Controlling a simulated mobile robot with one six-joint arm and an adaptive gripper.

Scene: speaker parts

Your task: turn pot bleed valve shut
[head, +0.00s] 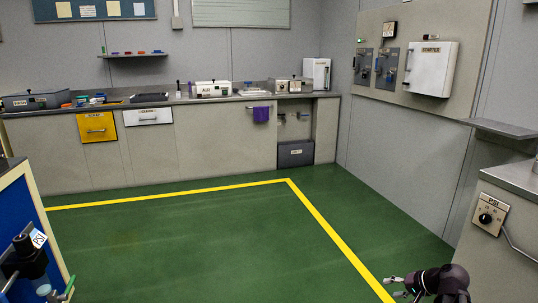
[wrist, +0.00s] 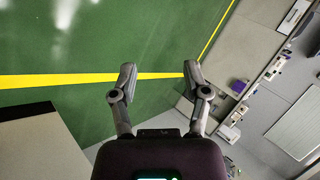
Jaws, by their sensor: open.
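A black pot-like fitting (head: 28,262) with a white tag reading "PSI" stands at the lower left of the head view, in front of a blue panel. A small valve with a green-blue lever (head: 68,292) sits low beside it, partly cut off by the frame edge. I cannot tell for sure that this is the pot bleed valve, nor its setting. My gripper (head: 395,287) is at the lower right of the head view, far from that fitting. In the wrist view my gripper (wrist: 158,74) is open and empty, with green floor beyond its fingers.
A cabinet with a dial plate (head: 488,215) and a bent rail stands right of my gripper. A long counter (head: 150,105) with boxes and drawers lines the back wall. A white wall box (head: 430,70) hangs at right. The green floor (head: 200,240) is clear.

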